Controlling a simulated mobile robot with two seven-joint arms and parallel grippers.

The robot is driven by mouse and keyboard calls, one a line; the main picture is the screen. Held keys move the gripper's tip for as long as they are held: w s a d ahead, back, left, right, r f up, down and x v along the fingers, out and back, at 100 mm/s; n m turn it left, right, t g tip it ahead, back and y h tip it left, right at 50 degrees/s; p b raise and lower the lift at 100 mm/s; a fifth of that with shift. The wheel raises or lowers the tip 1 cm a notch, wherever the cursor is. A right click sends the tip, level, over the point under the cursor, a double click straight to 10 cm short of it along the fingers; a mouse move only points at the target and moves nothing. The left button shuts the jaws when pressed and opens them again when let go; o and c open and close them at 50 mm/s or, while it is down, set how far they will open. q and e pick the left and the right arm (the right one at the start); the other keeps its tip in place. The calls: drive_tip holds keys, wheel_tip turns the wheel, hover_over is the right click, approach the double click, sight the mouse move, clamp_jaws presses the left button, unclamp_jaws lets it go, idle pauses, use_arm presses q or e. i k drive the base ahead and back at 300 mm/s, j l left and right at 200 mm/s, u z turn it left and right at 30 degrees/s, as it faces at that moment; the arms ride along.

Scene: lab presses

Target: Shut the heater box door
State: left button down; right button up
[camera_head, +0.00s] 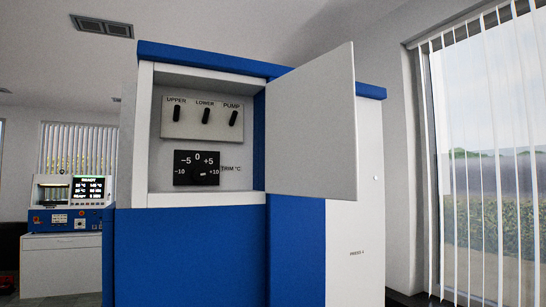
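The heater box (205,201) is a white-framed recess in the upper part of a blue and white press cabinet. Inside it are a panel with switches (205,116) labelled UPPER, LOWER and PUMP, and a black trim dial (203,172). The heater box door (312,125) is a flat light grey panel on the right side of the opening. It stands wide open, swung out to the right, and the opening is uncovered. Neither of my grippers is in view.
A window with vertical blinds (485,160) is on the right. At the far left, a machine with a lit screen (89,188) stands on a white cabinet (60,264). The press's blue lower front (190,255) fills the bottom middle. No object blocks the door's visible front.

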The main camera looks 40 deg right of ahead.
sight(312, 140)
drive_tip(key=i+l+u, duration=0.25)
drive_tip(key=l, duration=1.3)
drive_tip(key=k+l+u, duration=0.1)
drive_tip(key=l+u, duration=0.2)
drive_tip(key=l, duration=1.2)
